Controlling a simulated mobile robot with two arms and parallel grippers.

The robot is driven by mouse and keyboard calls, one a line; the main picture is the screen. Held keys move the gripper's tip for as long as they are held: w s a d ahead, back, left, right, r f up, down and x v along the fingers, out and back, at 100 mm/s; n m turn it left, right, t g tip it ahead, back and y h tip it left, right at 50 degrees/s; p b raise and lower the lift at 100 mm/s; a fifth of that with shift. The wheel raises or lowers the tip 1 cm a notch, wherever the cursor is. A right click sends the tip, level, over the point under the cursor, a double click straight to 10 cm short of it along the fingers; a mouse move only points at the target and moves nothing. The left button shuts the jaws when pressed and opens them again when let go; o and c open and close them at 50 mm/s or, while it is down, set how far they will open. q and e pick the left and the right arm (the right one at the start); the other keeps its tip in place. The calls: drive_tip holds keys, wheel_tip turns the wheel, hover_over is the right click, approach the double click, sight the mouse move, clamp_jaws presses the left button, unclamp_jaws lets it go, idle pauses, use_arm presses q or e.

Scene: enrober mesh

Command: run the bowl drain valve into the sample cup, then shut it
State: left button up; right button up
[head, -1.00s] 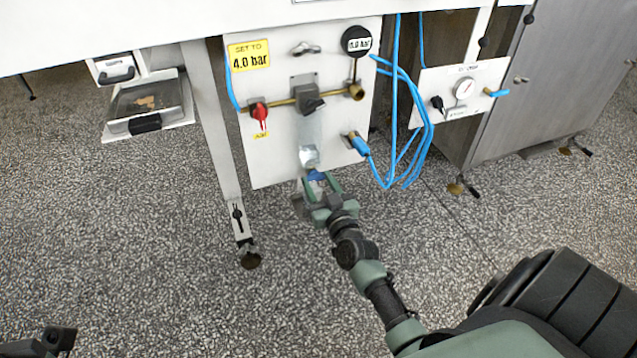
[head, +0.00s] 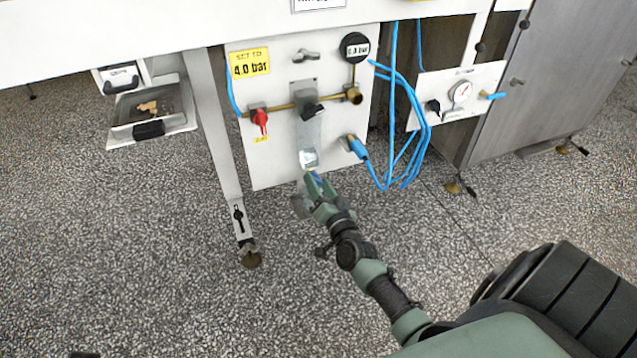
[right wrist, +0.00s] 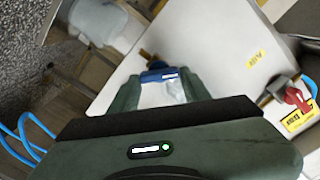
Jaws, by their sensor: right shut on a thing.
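The clear bowl (head: 308,132) hangs under a black regulator knob (head: 311,107) on the white panel. My right gripper (head: 313,179) is at the bowl's lower end, shut on a blue drain valve handle (head: 317,183). In the right wrist view the handle (right wrist: 158,75) shows between the two fingers, with a whitish translucent part beside it. A pale, see-through shape, apparently the sample cup (head: 299,206), is below and partly behind the gripper. It also shows in the right wrist view (right wrist: 100,20). I cannot tell whether liquid runs. My left gripper is out of view.
The panel (head: 270,165) carries a red valve knob (head: 261,120), a round gauge (head: 355,47) and a blue coupling (head: 356,147). Loose blue hoses (head: 408,165) hang to the right. A table leg (head: 218,140) stands to the left. The floor in front is clear.

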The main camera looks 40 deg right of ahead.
drive_tip(key=m, duration=0.5)
drive_tip(key=shift+d+f+m, duration=0.1)
drive_tip(key=shift+m, duration=0.6)
drive_tip(key=o, duration=1.4)
drive_tip(key=shift+c, duration=0.2)
drive_tip(key=p+v, duration=0.2)
drive_tip(key=v, duration=0.6)
